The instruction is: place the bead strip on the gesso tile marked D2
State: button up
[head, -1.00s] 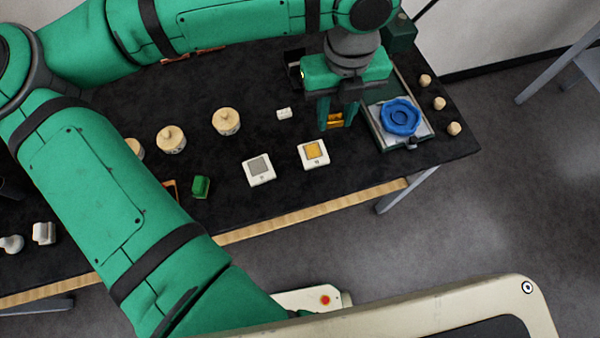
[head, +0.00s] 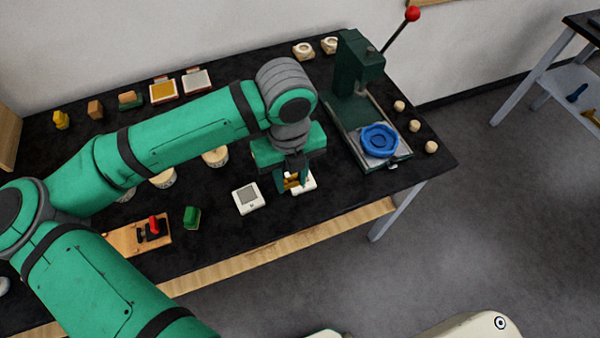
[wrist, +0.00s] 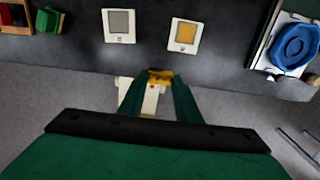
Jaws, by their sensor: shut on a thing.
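My gripper (head: 291,187) is shut on a small gold piece, apparently the bead strip (wrist: 160,77), seen between the fingertips in the wrist view. In the head view the gripper is in front of a white tile with a gold face (head: 309,181) and hides most of it. The gap between strip and tile is hard to judge. That tile shows whole in the wrist view (wrist: 184,36). A second white tile with a grey face (head: 248,198) lies to its left, also in the wrist view (wrist: 119,26). The tile marks are too small to read.
A blue round dish (head: 380,140) sits on the green press (head: 357,85) at right, with several wooden knobs beside it. A green block (head: 192,217) and a wooden tray (head: 130,241) are at left. Round wooden-lidded pots (head: 215,157) lie behind my arm.

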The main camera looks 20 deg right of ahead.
jog(key=w+d+f, duration=0.1)
jog(key=w+f, duration=0.1)
jog(key=w+d+f, duration=0.3)
jog(key=f, duration=0.1)
jog(key=shift+w+d+f, duration=0.25)
jog(key=shift+w+f, duration=0.1)
jog(key=shift+w, duration=0.05)
jog(key=shift+w+f, duration=0.15)
jog(key=shift+f, duration=1.55)
jog(key=shift+f, duration=0.2)
jog(key=o, duration=1)
jog(key=shift+d+r, duration=0.1)
jog(key=shift+r, duration=0.05)
